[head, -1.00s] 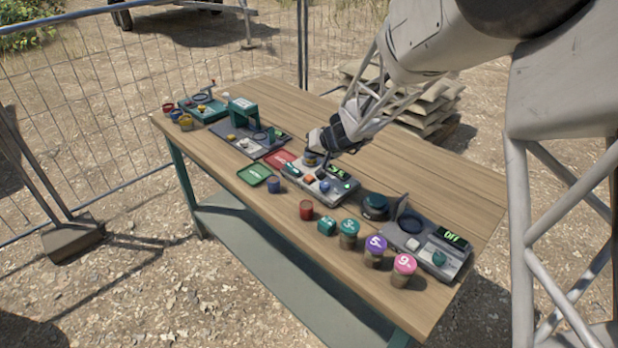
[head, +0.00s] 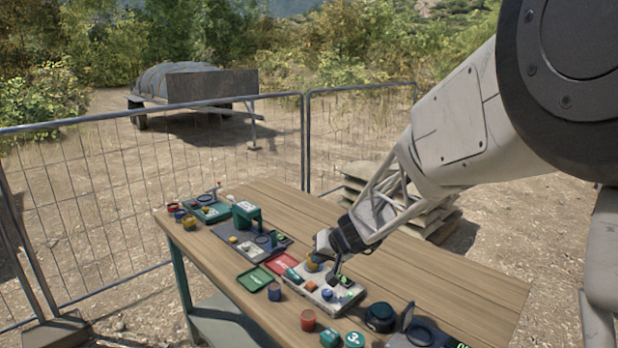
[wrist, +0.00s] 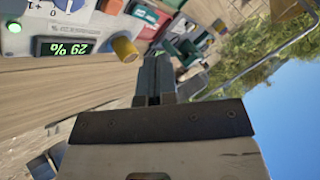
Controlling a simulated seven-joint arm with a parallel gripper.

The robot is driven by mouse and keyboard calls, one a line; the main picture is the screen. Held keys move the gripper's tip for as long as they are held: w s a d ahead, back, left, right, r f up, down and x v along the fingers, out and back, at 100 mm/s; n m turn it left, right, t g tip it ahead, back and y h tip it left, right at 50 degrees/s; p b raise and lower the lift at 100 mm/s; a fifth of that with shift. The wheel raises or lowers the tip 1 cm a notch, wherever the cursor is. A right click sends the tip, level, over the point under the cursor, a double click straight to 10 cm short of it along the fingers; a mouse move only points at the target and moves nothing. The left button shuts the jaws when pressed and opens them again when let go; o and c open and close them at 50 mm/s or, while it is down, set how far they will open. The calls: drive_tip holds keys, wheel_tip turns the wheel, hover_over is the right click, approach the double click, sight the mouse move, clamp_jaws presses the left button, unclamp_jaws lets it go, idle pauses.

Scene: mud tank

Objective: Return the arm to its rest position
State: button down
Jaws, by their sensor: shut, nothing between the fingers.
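My gripper (head: 325,243) is at the end of the pale lattice arm in the head view, over the middle of the table beside a grey control box (head: 318,292). In the wrist view its dark fingers (wrist: 152,75) are together with nothing held. A yellow knob (wrist: 125,48) of the box is just left of the fingers there; I cannot tell whether they touch. The box's lit green percent display (wrist: 65,46) is also visible. The arm reaches in from the upper right, bent down toward the table.
The wooden table (head: 440,270) also bears a green tray (head: 254,279), a red tray (head: 283,263), a blue jar (head: 274,291), a red jar (head: 308,320) and a teal arch (head: 246,214). A mesh fence (head: 110,200) stands behind. Air above the table is free.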

drive_tip(key=s+d+r+g+h, duration=0.1)
drive_tip(key=s+d+r, duration=0.3)
drive_tip(key=s, duration=0.6)
drive_tip(key=s+d+r+g+h, duration=0.1)
drive_tip(key=s+d+r, duration=0.1)
drive_tip(key=s+r, duration=0.5)
drive_tip(key=s+d+h, duration=0.2)
drive_tip(key=s+d, duration=0.3)
drive_tip(key=s, duration=0.6)
drive_tip(key=s+d+m+h, duration=0.1)
drive_tip(key=s+d+h, duration=0.2)
drive_tip(key=s, duration=0.9)
drive_tip(key=shift+d+f+m+g, duration=0.2)
drive_tip(key=shift+d+m+g, duration=0.1)
drive_tip(key=shift+d, duration=0.65)
